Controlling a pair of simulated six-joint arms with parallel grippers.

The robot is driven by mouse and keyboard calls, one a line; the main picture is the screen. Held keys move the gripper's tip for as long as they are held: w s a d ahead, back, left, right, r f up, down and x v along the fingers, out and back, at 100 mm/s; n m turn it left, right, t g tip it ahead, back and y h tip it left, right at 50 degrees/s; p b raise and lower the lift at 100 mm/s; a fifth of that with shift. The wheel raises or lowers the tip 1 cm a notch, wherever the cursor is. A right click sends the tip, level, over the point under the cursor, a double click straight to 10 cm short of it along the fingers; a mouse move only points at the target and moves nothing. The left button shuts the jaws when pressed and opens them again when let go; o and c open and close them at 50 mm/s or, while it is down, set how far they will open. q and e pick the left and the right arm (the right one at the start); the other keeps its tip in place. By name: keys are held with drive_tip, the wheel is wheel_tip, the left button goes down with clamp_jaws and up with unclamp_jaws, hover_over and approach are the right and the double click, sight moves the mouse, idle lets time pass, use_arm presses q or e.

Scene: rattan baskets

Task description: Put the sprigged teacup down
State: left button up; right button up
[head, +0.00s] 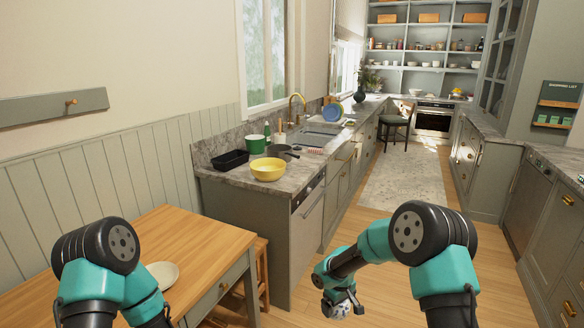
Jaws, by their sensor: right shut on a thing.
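My right gripper (346,301) hangs low at the bottom centre, over the wooden floor. It is shut on a small white cup with dark blotches, the sprigged teacup (334,311), seen just below the wrist. The cup is small and partly covered by the gripper, so its tilt and handle cannot be made out. My left arm comes in at the bottom left over the wooden table, and its gripper is out of the frame.
A pale plate (163,273) lies on the wooden table (185,230), partly behind my left arm. A marble counter (225,176) holds a yellow bowl (268,170), a black tray (231,160), a dark pan (283,150) and a green pot (256,144). The table's far part is clear.

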drive_tip(key=d+f+m, duration=0.3)
drive_tip(key=d+m, duration=0.2)
drive_tip(key=m, duration=0.1)
drive_tip(key=shift+w+d+f+m, duration=0.2)
drive_tip(key=shift+d+f+m, duration=0.1)
drive_tip(key=shift+d, duration=0.1)
